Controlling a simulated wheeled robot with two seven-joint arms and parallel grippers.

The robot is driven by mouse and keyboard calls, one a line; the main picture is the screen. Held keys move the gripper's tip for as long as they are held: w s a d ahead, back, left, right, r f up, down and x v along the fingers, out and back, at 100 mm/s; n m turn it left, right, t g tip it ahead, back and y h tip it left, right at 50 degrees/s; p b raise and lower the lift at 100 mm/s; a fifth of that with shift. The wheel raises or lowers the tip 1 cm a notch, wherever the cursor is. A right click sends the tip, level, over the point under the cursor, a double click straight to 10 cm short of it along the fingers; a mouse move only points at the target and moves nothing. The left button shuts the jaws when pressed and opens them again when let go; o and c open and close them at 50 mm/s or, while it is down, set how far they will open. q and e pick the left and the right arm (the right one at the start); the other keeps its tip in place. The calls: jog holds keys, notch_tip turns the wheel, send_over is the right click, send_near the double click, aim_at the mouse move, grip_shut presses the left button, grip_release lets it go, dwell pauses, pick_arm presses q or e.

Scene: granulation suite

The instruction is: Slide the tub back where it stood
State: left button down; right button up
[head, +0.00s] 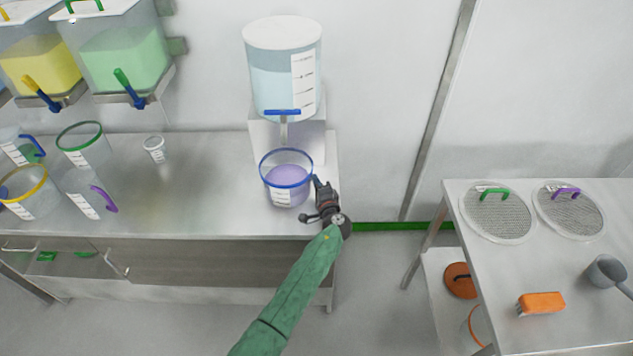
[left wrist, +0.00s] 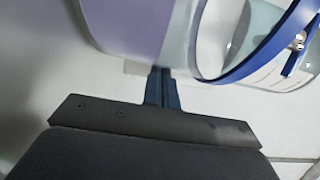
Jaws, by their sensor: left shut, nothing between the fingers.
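The tub is clear with a blue rim, a white label and purple contents (head: 287,176). It stands upright on the steel bench below the spout of the tall clear dispenser (head: 272,88). My left gripper (head: 317,182) is at the tub's right side, its fingers shut and empty, pointing along the wall near the rim. In the left wrist view the closed fingertips (left wrist: 162,78) reach the tub's wall (left wrist: 130,28), with the blue rim to the right. I cannot tell whether they touch it. My right gripper is not in view.
The bench (head: 205,198) is clear left of the tub up to a small white cup (head: 154,149). Several clear tubs stand at its left end. The bench's right edge is close to my gripper. A second table (head: 500,285) holds sieves, a brush and a scoop.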

aim_at(306, 190)
pick_arm(q)
jog(key=a, duration=0.2)
jog(key=a+f+b, duration=0.1)
jog(key=a, duration=0.1)
jog(key=shift+s+b, duration=0.1)
jog(key=shift+b, duration=0.2)
jog(key=a, duration=0.2)
jog(key=a+b, duration=0.1)
jog(key=a, duration=0.2)
jog(key=a+b, duration=0.1)
jog(key=a, duration=0.1)
jog(key=shift+s+a+r, duration=0.15)
jog(key=shift+s+a, duration=0.15)
jog(key=shift+s, duration=0.05)
jog(key=a+b, duration=0.1)
jog(key=a, duration=0.3)
jog(key=a+b, duration=0.1)
jog(key=a, duration=0.4)
jog(key=s+a+b, duration=0.1)
jog(key=a, duration=0.4)
jog(key=shift+a+r, duration=0.15)
jog(key=shift+a, duration=0.1)
jog(key=shift+a+r, duration=0.1)
jog(key=shift+a, duration=0.35)
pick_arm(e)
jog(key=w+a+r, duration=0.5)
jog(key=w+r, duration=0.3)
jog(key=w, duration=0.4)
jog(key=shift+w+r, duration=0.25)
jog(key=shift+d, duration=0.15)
